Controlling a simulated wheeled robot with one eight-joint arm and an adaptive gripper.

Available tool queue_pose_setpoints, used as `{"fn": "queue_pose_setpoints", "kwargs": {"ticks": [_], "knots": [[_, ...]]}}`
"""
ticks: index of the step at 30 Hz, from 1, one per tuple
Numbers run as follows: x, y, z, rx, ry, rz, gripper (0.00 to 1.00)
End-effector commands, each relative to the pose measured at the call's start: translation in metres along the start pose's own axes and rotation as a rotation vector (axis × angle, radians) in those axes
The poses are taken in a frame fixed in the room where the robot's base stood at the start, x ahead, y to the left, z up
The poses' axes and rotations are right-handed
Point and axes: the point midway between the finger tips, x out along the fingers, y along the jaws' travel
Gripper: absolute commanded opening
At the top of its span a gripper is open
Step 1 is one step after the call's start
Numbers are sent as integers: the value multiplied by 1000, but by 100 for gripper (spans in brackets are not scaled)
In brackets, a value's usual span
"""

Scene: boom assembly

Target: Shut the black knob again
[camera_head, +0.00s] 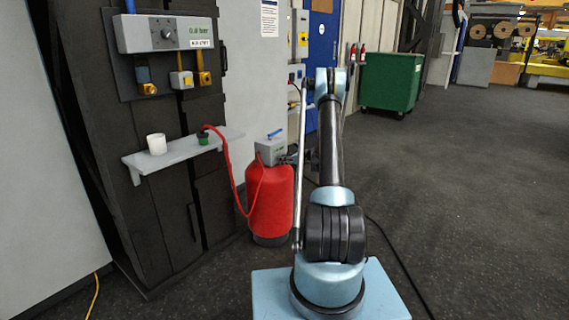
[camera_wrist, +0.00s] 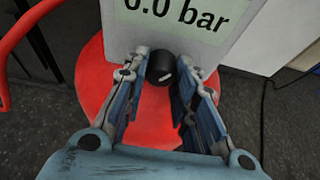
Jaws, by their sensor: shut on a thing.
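The black knob (camera_wrist: 160,66) is on the front of the grey box that shows "0.0 bar" (camera_wrist: 185,22) in the wrist view. A short pale mark shows on the knob's face. My gripper (camera_wrist: 163,73) is shut on the knob, one finger on each side. The box sits on top of the red tank (camera_wrist: 98,85). In the head view, the grey box (camera_head: 269,151) stands on the red tank (camera_head: 270,205), with my gripper (camera_head: 288,159) at its right side. The knob cannot be made out there.
A red hose (camera_head: 228,170) runs between the shelf (camera_head: 190,150) and the tank area. A white cup (camera_head: 156,144) and a green fitting (camera_head: 203,138) are on the shelf. A wall panel (camera_head: 165,33) hangs above. A green bin (camera_head: 390,82) stands behind; floor at right is clear.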

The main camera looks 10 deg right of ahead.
Motion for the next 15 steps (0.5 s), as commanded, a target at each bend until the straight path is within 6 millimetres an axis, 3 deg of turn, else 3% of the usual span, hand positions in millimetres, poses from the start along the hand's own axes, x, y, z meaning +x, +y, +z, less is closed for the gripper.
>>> {"fn": "queue_pose_setpoints", "kwargs": {"ticks": [15], "knots": [[0,3,0,-261,0,-108,2]]}}
